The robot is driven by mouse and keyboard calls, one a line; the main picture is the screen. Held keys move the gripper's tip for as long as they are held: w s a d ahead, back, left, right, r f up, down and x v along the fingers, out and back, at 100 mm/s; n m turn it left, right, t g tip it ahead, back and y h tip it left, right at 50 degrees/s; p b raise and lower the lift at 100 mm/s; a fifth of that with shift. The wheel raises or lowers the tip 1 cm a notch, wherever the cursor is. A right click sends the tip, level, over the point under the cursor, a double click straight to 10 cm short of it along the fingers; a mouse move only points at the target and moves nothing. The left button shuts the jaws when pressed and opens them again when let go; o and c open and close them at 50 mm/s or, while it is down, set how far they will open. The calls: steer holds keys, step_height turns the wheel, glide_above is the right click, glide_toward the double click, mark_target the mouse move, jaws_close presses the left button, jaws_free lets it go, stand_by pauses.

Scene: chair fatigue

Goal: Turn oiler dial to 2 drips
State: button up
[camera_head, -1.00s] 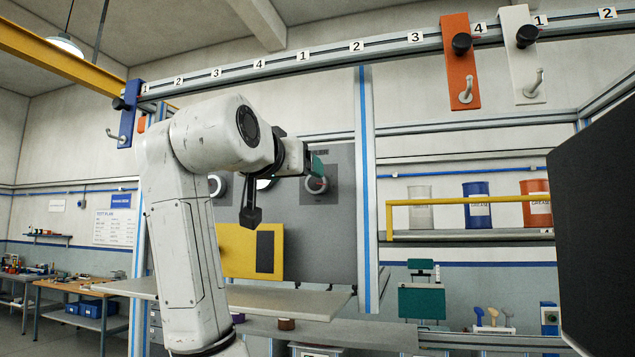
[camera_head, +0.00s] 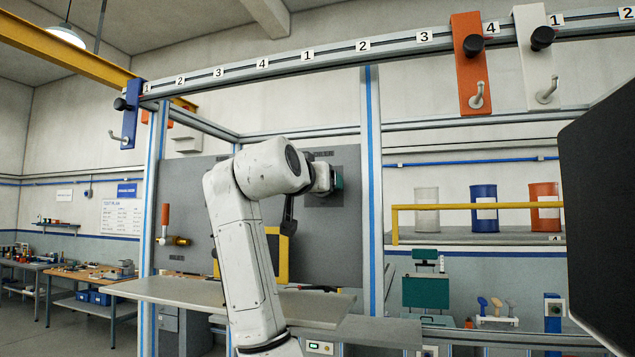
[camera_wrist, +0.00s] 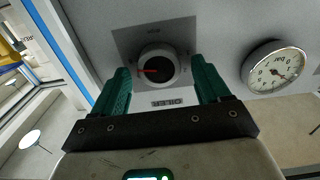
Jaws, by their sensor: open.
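The oiler dial (camera_wrist: 157,66) is a dark round knob with a pale ring and a red pointer on a grey square plate. In the wrist view its pointer is toward the left, and an OILER label (camera_wrist: 167,102) appears upside down below it. My gripper (camera_wrist: 161,72) has green fingers spread apart, one on each side of the dial in the picture. I cannot tell whether they touch it. In the head view my gripper (camera_head: 337,181) faces the grey panel (camera_head: 333,250), and my wrist hides the dial.
A round gauge (camera_wrist: 274,68) is right of the dial in the wrist view. A valve with an orange handle (camera_head: 165,219) is at the panel's left. A yellow-framed plate (camera_head: 283,255) hangs behind my arm. A grey table (camera_head: 165,290) extends below. A dark screen (camera_head: 605,200) blocks the right edge.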

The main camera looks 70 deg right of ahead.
steer(key=c, duration=1)
steer(key=shift+c, duration=0.2)
steer(key=shift+n, duration=0.3)
steer(key=shift+w+f+n, duration=0.1)
steer(key=shift+f+n, duration=0.05)
steer(key=shift+n, duration=4.75)
steer(key=shift+s+f+n, duration=0.1)
steer(key=shift+f+n, duration=0.05)
steer(key=shift+n, duration=4.75)
steer(key=shift+w+f+n, duration=0.1)
steer(key=shift+f+n, duration=0.05)
steer(key=shift+n, duration=4.75)
